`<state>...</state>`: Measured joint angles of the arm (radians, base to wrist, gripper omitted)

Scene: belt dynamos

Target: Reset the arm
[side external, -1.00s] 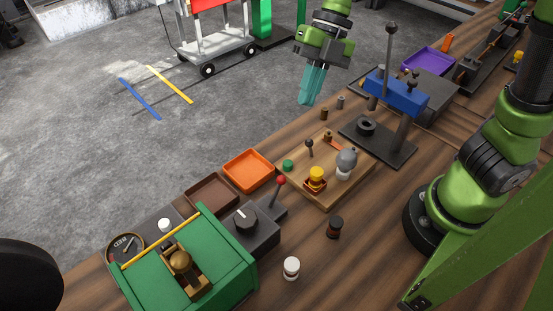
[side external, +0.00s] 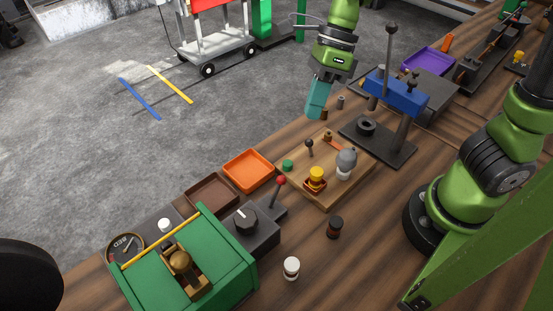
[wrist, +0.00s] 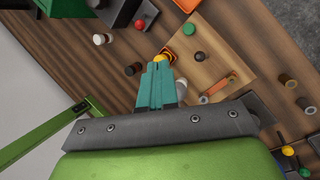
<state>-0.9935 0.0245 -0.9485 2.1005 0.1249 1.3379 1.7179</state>
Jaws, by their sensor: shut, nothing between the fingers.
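My gripper (side external: 316,100) is shut and empty, its teal fingers pointing down in the air over the far edge of the bench, at the back of the wooden board (side external: 301,187). In the wrist view the shut teal fingers (wrist: 156,68) show against the board and bench below. The board carries a yellow button on a red base (side external: 316,177), a green button (side external: 288,165), a small black-knobbed lever (side external: 309,146) and a grey rounded knob on a white base (side external: 347,159).
A blue press with a tall lever (side external: 397,92) stands right of my gripper. An orange tray (side external: 248,170), a brown tray (side external: 212,193), a red-knobbed lever (side external: 280,182) and a green box (side external: 190,270) lie to the left. Loose dark (side external: 335,227) and white (side external: 291,267) pieces stand in front.

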